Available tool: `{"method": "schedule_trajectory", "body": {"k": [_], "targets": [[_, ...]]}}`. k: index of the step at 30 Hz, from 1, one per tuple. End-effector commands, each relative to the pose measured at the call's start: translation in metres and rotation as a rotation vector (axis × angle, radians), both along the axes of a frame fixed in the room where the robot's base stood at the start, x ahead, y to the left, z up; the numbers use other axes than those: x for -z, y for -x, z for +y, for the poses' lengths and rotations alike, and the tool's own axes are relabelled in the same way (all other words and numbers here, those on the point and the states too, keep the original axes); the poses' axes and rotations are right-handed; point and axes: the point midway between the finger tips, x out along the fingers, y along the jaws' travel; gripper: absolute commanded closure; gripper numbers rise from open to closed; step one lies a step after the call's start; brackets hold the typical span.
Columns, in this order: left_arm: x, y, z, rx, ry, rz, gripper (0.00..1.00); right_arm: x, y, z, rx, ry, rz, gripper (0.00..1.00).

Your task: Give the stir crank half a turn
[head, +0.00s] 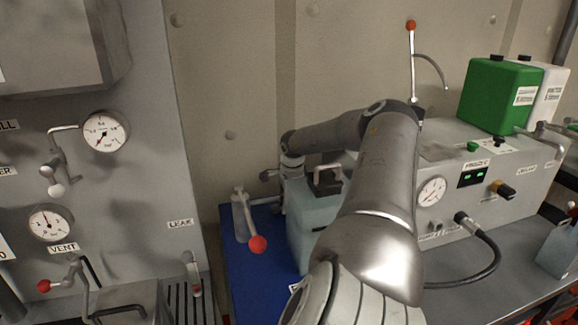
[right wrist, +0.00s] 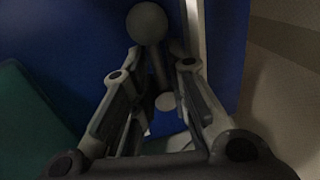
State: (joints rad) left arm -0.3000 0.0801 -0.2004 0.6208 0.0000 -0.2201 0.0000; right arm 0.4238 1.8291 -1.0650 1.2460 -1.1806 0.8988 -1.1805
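A grey ball knob (right wrist: 147,24) on a thin rod (right wrist: 160,72) shows in the right wrist view, above a blue surface. It may be the stir crank's handle; I cannot tell for sure. My right gripper (right wrist: 155,70) has its two fingers apart on either side of the rod, with the ball beyond the tips. I see no clear contact. In the head view my right arm reaches over a pale blue-grey tank (head: 303,225) and bends left. Its gripper is small and partly hidden at the tank's left rear. My left gripper is not in view.
A blue mat (head: 245,285) lies under the tank. A red-knobbed lever (head: 257,243) stands left of the tank. A grey gauge panel (head: 185,130) fills the left. A control box (head: 515,190) with a green canister (head: 497,95) stands right. A red-tipped lever (head: 411,26) rises behind.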

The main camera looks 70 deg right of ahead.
Motion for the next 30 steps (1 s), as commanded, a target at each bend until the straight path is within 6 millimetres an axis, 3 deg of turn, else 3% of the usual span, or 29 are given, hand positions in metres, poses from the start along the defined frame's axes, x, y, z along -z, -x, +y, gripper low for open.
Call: {"method": "schedule_trajectory", "body": {"k": [2, 14, 30], "targets": [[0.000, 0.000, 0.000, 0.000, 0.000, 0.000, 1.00, 0.000, 0.000, 0.000, 0.000, 0.000, 0.000, 0.69], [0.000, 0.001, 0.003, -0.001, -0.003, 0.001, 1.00, -0.006, 0.001, 0.000, 0.000, 0.001, 0.001, 0.69], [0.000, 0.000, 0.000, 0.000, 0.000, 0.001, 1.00, -0.104, 0.012, 0.016, 0.000, 0.002, 0.000, 0.69]]}}
